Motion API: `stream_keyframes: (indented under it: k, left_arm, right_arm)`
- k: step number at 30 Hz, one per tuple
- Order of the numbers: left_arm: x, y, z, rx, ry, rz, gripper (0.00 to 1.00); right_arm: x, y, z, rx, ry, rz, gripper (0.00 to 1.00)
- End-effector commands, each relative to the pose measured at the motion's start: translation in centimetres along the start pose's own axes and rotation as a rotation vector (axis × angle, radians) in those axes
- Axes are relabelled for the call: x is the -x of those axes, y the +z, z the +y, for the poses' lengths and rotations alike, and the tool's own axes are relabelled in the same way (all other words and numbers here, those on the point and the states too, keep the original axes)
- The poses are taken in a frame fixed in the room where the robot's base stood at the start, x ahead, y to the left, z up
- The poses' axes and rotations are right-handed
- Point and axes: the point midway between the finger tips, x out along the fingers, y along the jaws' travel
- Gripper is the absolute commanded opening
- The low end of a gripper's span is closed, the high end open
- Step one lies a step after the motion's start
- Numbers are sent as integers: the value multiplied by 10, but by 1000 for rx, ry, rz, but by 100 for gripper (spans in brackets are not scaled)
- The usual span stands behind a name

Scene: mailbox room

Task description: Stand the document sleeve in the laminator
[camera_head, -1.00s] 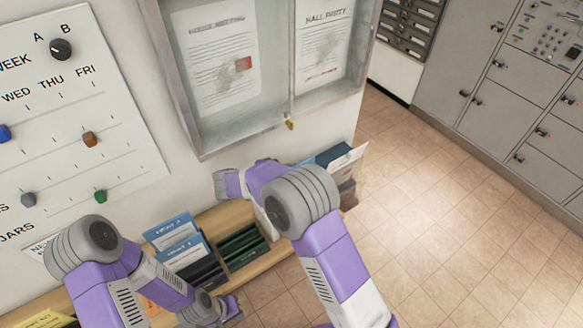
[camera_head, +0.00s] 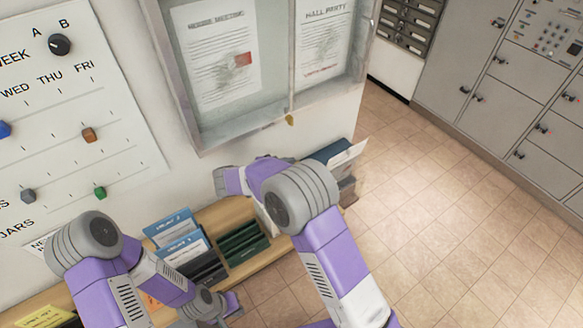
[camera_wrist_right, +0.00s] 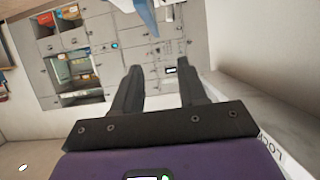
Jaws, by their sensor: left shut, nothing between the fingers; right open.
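A dark blue piece with a pale sheet (camera_head: 345,157) sticking out of it stands at the right end of the wooden shelf; I cannot tell if these are the laminator and the sleeve. In the right wrist view a blue and white piece (camera_wrist_right: 146,14) shows at the top edge, beyond the fingertips. My right gripper (camera_wrist_right: 160,75) is open with nothing between its fingers; in the head view my right arm hides it. My left gripper (camera_head: 232,305) is shut and empty, low in front of the shelf.
Blue cards (camera_head: 178,238) stand in a dark rack on the shelf (camera_head: 222,212), beside a green slotted rack (camera_head: 243,243). A glazed notice case (camera_head: 245,125) juts out above. A knob board (camera_head: 75,120) is at left, grey lockers (camera_head: 500,85) at right. The tiled floor (camera_head: 430,220) is clear.

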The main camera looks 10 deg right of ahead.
Motion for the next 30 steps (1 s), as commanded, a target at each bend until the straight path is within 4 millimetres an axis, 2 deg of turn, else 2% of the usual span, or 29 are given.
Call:
stream_keyframes:
  k: [5,12,16,21,30]
  left_arm:
    - [0,0,0,0,0,0,0]
    - [-1,0,0,0,0,0,0]
    - [-1,0,0,0,0,0,0]
    - [-1,0,0,0,0,0,0]
    - [-1,0,0,0,0,0,0]
  right_arm:
    - [12,0,-1,-1,-4,-1,42]
    - [52,0,-1,0,-4,0,42]
    - [68,0,0,0,-2,-1,42]
    - [76,0,0,0,0,0,42]
    - [76,0,0,0,0,0,42]
